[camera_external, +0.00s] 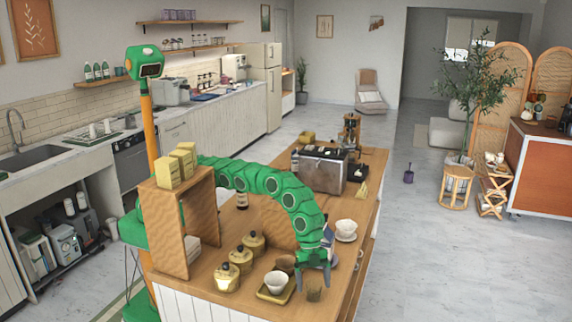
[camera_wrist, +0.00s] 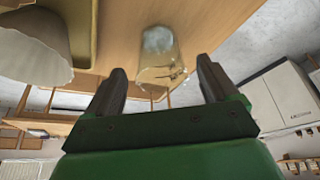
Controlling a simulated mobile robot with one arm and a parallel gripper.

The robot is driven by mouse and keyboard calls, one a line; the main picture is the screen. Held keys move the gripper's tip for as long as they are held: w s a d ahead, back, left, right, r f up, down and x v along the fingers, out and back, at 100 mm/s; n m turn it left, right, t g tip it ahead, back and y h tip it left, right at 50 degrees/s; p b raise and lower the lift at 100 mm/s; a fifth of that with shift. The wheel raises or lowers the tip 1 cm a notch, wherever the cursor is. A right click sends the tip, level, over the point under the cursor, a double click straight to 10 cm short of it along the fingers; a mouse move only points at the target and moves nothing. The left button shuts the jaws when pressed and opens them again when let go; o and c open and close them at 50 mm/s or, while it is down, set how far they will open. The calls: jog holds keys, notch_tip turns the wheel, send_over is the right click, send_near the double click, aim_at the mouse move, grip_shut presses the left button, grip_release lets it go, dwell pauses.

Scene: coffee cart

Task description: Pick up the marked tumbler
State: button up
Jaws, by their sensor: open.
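A clear tumbler (camera_wrist: 160,62) with small dark marks on its side stands on the wooden counter (camera_wrist: 118,35), in the upper middle of the wrist view. In the external view the tumbler (camera_external: 314,291) is near the counter's front end, just below my gripper (camera_external: 314,280). In the wrist view my gripper (camera_wrist: 161,75) is open, with one dark finger to each side of the tumbler's near end. The tumbler is in line with the gap. I cannot tell whether either finger touches it or how far it is between them.
A white cup (camera_wrist: 30,45) sits on a tray (camera_wrist: 85,35) close to the left finger; the external view shows this cup (camera_external: 276,281) too.

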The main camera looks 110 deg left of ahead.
aim_at(315, 300)
jog(key=shift+x, duration=1.7)
jog(key=shift+r, duration=0.1)
jog(key=shift+c, duration=0.2)
